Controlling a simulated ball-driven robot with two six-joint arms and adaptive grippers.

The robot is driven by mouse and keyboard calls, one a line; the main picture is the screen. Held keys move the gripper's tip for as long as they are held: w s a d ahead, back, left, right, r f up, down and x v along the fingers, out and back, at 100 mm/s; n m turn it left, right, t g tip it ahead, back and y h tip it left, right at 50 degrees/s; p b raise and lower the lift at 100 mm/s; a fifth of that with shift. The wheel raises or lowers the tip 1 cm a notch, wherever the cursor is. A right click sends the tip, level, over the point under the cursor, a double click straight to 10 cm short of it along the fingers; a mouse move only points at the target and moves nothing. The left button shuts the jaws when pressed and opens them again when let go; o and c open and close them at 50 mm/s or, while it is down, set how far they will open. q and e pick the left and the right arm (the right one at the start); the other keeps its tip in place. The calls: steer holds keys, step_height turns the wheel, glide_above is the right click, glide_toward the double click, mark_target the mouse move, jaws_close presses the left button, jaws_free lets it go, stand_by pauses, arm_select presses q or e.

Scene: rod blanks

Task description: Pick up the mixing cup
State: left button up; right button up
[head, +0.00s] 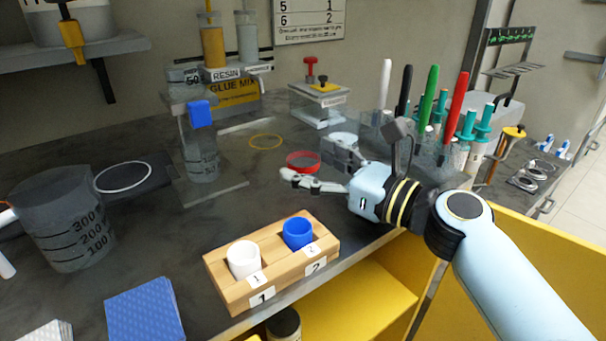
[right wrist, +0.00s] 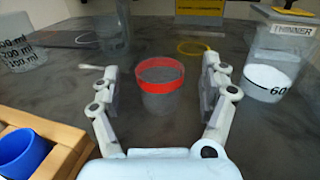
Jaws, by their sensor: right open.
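A small clear cup with a red band around its rim, which looks like the mixing cup, stands upright on the dark bench in the right wrist view (right wrist: 161,88). It also shows in the head view (head: 303,161), near the bench middle. My right gripper (head: 307,160) is open, with one finger on each side of the cup's direction. In the right wrist view, the cup sits centred between the fingers (right wrist: 160,76), with gaps visible on both sides and nothing held. I do not see my left gripper clearly in the head view.
A wooden block (head: 231,293) with white and blue cups is at the front edge. A large graduated beaker (head: 62,222) stands left. A clear container marked 60 (right wrist: 268,84) is close to the right finger. Pens (head: 428,100) stand behind my right arm. A yellow ring (head: 265,142) lies beyond the cup.

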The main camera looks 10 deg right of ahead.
steer(key=shift+x, duration=0.95)
steer(key=c, duration=1)
steer(key=shift+o, duration=0.2)
